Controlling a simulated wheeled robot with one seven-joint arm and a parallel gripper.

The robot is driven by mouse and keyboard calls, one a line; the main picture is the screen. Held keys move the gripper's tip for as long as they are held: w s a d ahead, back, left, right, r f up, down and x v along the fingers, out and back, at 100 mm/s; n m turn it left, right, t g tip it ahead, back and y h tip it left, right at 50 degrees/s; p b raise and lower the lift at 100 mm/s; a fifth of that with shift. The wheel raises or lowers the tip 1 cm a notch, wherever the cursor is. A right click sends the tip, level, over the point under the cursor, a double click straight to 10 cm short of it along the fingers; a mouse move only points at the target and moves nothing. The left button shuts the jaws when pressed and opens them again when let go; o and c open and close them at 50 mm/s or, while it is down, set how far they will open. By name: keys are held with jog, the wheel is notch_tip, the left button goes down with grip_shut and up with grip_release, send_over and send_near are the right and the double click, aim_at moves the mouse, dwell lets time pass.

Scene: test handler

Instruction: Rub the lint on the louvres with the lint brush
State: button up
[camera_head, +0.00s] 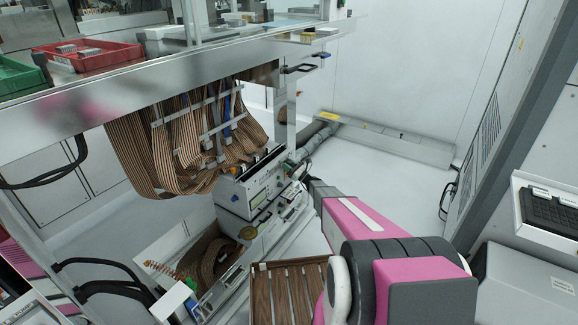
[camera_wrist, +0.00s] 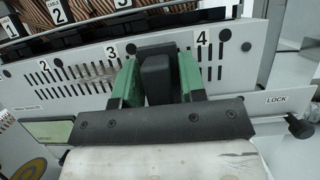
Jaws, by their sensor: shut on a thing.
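My gripper (camera_wrist: 160,72) shows in the wrist view with two green fingers shut on a black block, which I take to be the lint brush (camera_wrist: 156,80). The block is in front of a pale panel (camera_wrist: 75,80) with dark slots and the numbers 2, 3 and 4. I cannot tell whether the brush touches the panel. In the head view, my pink arm reaches toward the grey instrument (camera_head: 262,190) under the bench; the gripper's fingers and brush cannot be made out there.
Brown striped ribbon cables (camera_head: 185,145) hang below the metal bench (camera_head: 110,88), close to the instrument. A brown slatted thing (camera_head: 290,295) lies beside my arm. White floor (camera_head: 375,175) is clear behind the arm.

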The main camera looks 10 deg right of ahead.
jog(key=shift+s+a, duration=1.65)
jog(key=shift+s, duration=0.3)
jog(key=shift+s+a, duration=1.65)
jog(key=shift+s, duration=0.3)
jog(key=shift+s+a, duration=1.45)
jog(key=s+d, duration=0.4)
jog(key=shift+d, duration=0.3)
jog(key=shift+d, duration=0.1)
jog(key=shift+s+d, duration=0.95)
jog(key=shift+d, duration=0.1)
